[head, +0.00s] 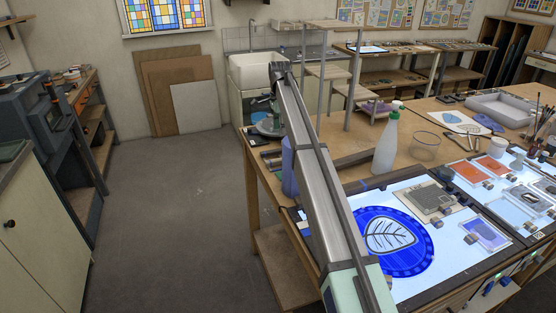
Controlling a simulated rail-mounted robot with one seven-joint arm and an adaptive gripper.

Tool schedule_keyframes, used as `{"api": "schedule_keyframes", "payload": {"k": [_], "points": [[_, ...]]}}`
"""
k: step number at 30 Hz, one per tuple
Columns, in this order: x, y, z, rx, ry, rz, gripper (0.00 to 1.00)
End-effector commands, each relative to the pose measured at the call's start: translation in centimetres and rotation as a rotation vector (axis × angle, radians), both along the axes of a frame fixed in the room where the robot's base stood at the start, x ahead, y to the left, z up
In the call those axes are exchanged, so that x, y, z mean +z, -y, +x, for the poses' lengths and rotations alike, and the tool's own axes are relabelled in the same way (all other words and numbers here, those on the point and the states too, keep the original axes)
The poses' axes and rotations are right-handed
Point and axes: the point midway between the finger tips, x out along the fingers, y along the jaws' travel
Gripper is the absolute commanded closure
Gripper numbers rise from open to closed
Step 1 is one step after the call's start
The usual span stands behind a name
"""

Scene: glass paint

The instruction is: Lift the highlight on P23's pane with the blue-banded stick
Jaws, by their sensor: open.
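Several panes lie on the lit table; their labels are too small to read, so I cannot tell which is P23. A blue oval with a white leaf drawing (408,253) lies on the light panel (420,288). A grey-patterned square pane (430,199) and a small blue-violet pane (486,234) lie near it. Small items with blue and green marks (489,287) sit at the table's front right edge; I cannot tell whether one is the blue-banded stick. My gripper (263,104) is small and dark at the arm's far end, over the table's far left corner, open, away from the panes.
A white spray bottle (387,141) and a glass bowl (425,146) stand behind the light panel. Orange panes (468,172) and a brush holder (543,122) are at right. A blue bottle (290,168) stands beside my arm. The floor at left is clear.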

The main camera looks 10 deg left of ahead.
Motion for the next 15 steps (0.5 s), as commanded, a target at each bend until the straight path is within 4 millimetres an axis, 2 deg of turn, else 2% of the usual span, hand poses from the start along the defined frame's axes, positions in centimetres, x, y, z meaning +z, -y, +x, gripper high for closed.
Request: {"api": "schedule_keyframes", "payload": {"k": [9,15], "points": [[-6.0,0.1,-0.2,0.002,0.000,-0.001,0.48],[-8.2,0.0,-0.1,0.002,0.001,0.000,0.48]]}}
